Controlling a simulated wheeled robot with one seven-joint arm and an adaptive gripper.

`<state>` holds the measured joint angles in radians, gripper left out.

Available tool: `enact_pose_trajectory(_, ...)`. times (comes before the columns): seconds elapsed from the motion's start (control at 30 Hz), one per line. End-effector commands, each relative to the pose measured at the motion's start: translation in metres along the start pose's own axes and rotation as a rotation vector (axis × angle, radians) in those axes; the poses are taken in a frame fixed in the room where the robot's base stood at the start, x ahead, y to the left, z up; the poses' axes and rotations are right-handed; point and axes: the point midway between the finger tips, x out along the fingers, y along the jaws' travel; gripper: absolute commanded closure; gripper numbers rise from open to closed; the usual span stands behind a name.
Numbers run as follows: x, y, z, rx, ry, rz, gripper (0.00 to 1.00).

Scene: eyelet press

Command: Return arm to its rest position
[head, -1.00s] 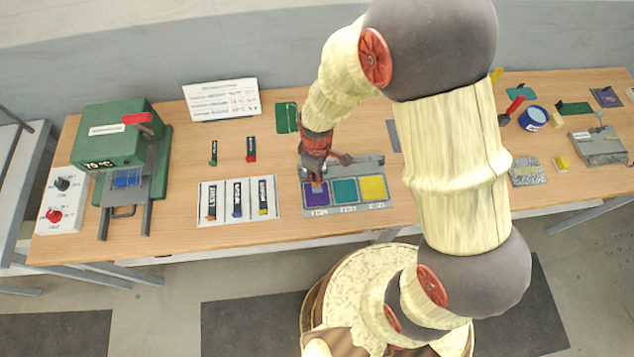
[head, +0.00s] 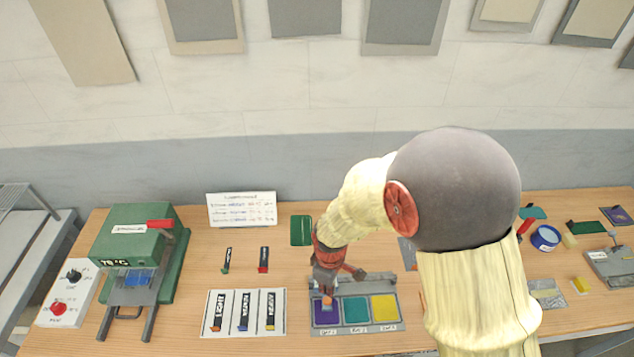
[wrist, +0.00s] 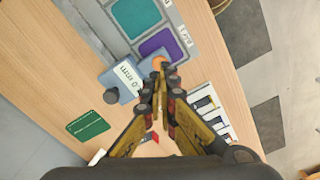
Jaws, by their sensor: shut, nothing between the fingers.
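My gripper (head: 326,288) is shut and empty, pointing down at the left end of a grey tray (head: 359,329) with three coloured squares. In the wrist view the fingers (wrist: 161,84) meet beside the purple square (wrist: 160,44). A small orange piece (wrist: 158,63) lies at that square's edge, close to the fingertips; I cannot tell whether they touch it. The purple square also shows in the head view (head: 326,316), left of the teal square (head: 356,310) and the yellow square (head: 384,308). My arm is bent, reaching over the table.
A green press (head: 128,240) and a control box with a red knob (head: 67,295) stand at the left. A white card with labelled strips (head: 222,322) lies left of the tray. A green mat (head: 301,230) lies behind. A blue tin (head: 545,237) and a grey fixture (head: 612,263) are right.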

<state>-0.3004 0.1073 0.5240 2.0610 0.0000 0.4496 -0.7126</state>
Motion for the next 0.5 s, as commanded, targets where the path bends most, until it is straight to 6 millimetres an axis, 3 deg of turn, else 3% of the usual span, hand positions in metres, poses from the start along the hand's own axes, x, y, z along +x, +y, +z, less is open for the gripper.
enact_pose_trajectory(0.27, 0.0, -0.004, 0.005, 0.077, -0.018, -0.014, 1.0)
enact_pose_trajectory(0.37, 0.001, -0.02, 0.023, 0.177, -0.074, -0.054, 1.0)
enact_pose_trajectory(0.5, -0.026, -0.035, 0.045, 0.348, -0.115, -0.07, 1.0)
